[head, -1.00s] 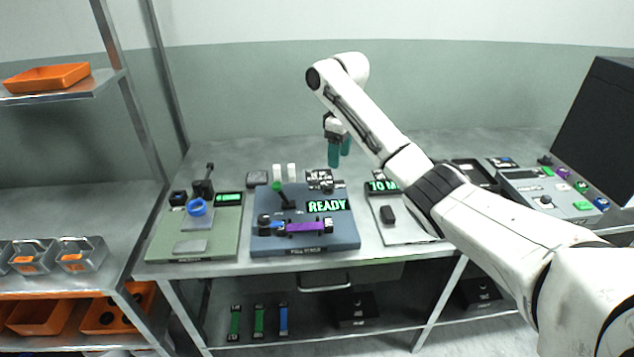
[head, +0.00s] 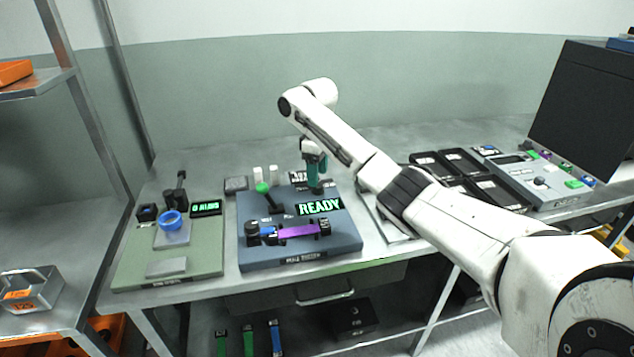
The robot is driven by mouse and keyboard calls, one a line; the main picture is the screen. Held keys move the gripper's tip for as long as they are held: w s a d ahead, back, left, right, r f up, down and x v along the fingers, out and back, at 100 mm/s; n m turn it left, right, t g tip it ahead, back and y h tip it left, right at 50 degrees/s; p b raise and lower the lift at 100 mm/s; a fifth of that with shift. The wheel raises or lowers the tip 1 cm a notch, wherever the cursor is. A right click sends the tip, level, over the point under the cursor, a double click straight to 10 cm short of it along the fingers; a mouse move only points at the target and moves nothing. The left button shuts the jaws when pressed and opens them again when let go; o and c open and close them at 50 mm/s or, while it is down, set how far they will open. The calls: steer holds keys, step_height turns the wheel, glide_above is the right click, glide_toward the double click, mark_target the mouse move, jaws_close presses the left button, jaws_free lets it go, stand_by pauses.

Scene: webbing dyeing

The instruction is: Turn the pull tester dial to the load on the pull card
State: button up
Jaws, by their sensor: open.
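The pull tester (head: 300,254) is a dark blue box on the bench with a lit green READY display (head: 320,207). A purple strap (head: 299,231) lies across clamps on its top, and a lever with a green knob (head: 262,187) stands at its back left. My gripper (head: 316,185) has teal fingers and is open, pointing down over the tester's back right corner, behind the display. I cannot make out the dial; the fingers cover part of that area. A small black sign with white lettering (head: 297,178) is just left of the fingers, too small to read. I cannot identify the pull card.
A green machine (head: 140,262) with a blue ring (head: 171,219) stands to the left. Black trays (head: 462,162) and a grey control panel (head: 545,184) lie to the right, partly behind my arm. A metal shelf (head: 40,230) stands at the far left.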

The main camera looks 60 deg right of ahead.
mark_target(318, 188)
steer(key=shift+f, duration=1.8)
steer(key=shift+c, duration=0.3)
steer(key=c, duration=1)
